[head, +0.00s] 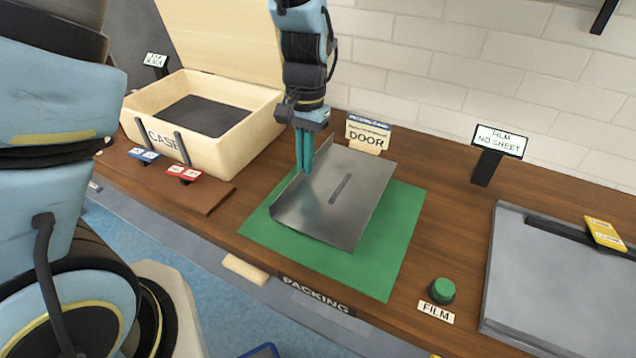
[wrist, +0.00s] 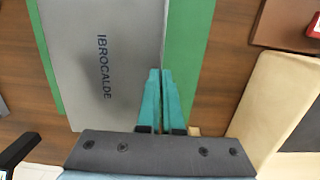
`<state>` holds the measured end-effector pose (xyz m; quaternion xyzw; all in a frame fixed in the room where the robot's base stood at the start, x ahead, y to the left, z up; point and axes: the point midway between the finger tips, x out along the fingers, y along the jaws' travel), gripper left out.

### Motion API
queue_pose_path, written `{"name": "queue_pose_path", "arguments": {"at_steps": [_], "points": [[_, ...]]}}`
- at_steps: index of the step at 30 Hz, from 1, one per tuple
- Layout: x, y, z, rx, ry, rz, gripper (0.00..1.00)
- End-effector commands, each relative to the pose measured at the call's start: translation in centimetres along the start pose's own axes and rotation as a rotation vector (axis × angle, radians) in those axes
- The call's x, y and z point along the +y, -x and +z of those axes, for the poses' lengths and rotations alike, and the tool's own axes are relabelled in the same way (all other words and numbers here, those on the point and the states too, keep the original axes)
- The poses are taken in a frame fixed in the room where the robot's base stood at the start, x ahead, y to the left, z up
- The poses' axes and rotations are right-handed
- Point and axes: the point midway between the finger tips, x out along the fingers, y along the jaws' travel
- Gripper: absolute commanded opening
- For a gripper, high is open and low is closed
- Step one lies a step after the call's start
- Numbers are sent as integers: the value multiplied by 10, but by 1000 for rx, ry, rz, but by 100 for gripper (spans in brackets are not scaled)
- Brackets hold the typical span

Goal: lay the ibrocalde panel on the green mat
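The ibrocalde panel (head: 345,205) is a grey metal sheet with a raised lip along its left side and dark lettering on its face. It is over the green mat (head: 395,265), face up; whether its whole underside touches the mat I cannot tell. In the wrist view the panel (wrist: 110,35) reads IBROCALDE, with green mat (wrist: 185,50) showing beside it. My gripper (head: 304,160) points down at the panel's left lip. In the wrist view its teal fingers (wrist: 161,78) are close together, one on each side of the panel's edge, and look shut on it.
An open cream case (head: 220,100) with a dark insert stands at the back left. A DOOR sign (head: 368,133) stands behind the mat. A green FILM button (head: 442,290) and a grey plate-like unit (head: 540,280) lie to the right. The mat reaches near the table's front edge.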

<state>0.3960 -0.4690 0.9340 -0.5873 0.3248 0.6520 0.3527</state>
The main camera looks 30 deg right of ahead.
Motion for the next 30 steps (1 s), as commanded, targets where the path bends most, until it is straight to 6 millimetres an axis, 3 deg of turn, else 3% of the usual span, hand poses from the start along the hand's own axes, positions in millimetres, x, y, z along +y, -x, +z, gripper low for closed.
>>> {"name": "queue_pose_path", "arguments": {"at_steps": [15,28,30], "points": [[-1,-58,-6,-1,1,0,0],[-1,-66,-7,2,0,0,0],[-1,-64,-7,1,0,0,11]]}}
